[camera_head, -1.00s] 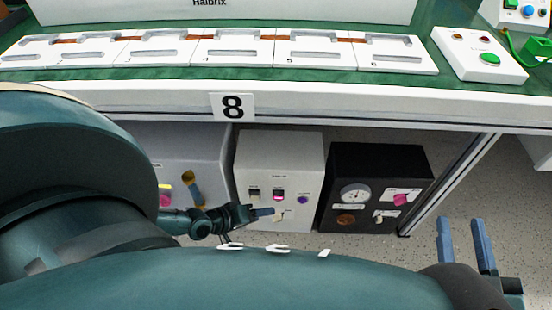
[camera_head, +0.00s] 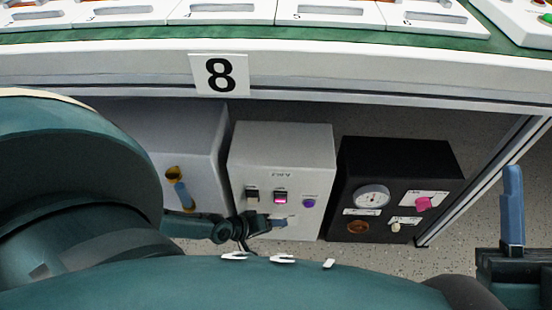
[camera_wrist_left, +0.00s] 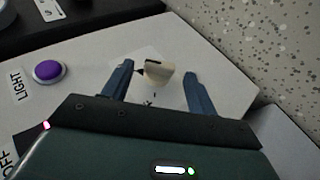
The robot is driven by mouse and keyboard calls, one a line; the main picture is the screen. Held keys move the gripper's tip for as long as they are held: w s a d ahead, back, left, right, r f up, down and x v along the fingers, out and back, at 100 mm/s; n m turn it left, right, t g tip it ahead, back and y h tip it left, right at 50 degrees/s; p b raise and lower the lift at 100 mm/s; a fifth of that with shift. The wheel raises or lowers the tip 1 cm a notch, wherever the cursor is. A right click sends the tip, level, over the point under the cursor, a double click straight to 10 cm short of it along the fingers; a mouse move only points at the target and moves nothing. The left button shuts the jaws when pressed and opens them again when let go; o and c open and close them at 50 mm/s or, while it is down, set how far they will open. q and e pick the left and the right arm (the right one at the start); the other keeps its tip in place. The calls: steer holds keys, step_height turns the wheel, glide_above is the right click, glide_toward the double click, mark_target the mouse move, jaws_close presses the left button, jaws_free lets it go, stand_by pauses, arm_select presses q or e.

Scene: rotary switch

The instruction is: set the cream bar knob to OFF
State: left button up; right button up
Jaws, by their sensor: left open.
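The cream bar knob (camera_wrist_left: 158,72) is on the front panel of a white box (camera_head: 318,180), which stands under the bench. In the left wrist view it sits between my two left fingertips, with a gap on each side. My left gripper (camera_wrist_left: 157,88) is open. In the head view my left gripper (camera_head: 278,223) is in front of the lower part of the white box and covers most of the knob area. The knob's pointing direction is hard to read. My right gripper (camera_head: 512,205) is at the right edge; only one finger shows clearly.
The white box also has a purple button (camera_wrist_left: 47,72), labelled LIGHT, and two switches, one lit pink (camera_head: 281,197). A black box (camera_head: 400,155) with a gauge, a pink knob and a small cream lever stands to the right. A grey box (camera_head: 200,130) is left.

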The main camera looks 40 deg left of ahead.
arm_select(q)
steer(key=shift+b+x, duration=0.3)
steer(key=shift+x, duration=0.9)
arm_select(e)
steer(key=shift+s+r+n+y, duration=0.25)
steer(key=shift+r+n+y, duration=0.5)
steer(key=shift+n+y, duration=0.3)
arm_select(q)
steer(key=shift+c, duration=0.6)
steer(key=c, duration=0.9)
